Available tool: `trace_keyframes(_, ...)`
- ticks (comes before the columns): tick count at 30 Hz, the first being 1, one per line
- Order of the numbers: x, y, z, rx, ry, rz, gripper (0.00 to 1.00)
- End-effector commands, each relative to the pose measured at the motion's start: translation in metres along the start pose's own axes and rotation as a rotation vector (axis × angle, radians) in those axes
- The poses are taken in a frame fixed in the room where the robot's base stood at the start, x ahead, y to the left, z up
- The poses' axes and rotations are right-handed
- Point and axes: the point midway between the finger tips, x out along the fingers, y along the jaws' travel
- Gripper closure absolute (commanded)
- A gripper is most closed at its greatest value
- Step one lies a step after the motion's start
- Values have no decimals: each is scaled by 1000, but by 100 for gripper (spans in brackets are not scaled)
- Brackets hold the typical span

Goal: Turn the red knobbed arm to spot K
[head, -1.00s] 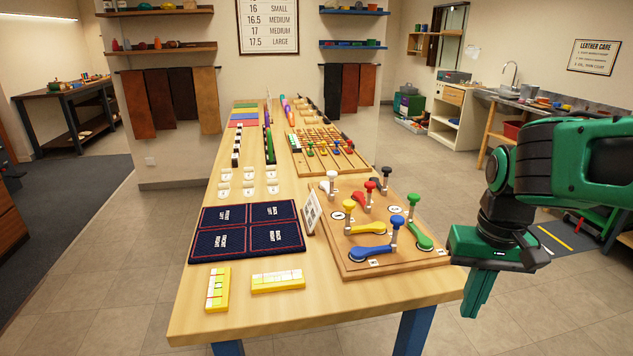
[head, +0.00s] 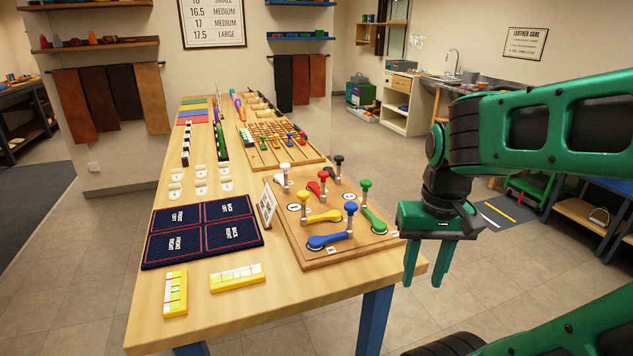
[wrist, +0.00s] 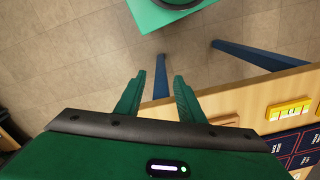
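The red knobbed arm (head: 318,186) sits on the wooden board (head: 320,256) at the table's right side, its red knob standing upright. Around it on the board are white, black, yellow, blue (head: 330,240) and green (head: 373,220) knobbed arms. Round white labels lie on the board, but their letters are too small to read, so I cannot tell which is spot K. My gripper (head: 428,280) points down with its fingers apart and empty, right of the board and beyond the table edge. In the wrist view, the open fingers (wrist: 160,98) are over floor near the table's edge.
A small sign (head: 268,206) stands at the board's left edge. A navy mat (head: 203,230) and two yellow blocks lie further left on the table (head: 225,318).

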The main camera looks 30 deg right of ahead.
Motion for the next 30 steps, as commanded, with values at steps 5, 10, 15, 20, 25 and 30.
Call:
trace_keyframes(5,-30,-15,-64,57,51,43,54)
trace_keyframes(10,-67,-47,-150,141,135,83,54)
trace_keyframes(15,-95,-97,-228,222,224,102,54)
trace_keyframes(20,-113,-152,-290,293,305,99,54)
trace_keyframes(25,-123,-200,-330,349,363,85,54)
trace_keyframes(30,-125,-220,-345,374,386,76,54)
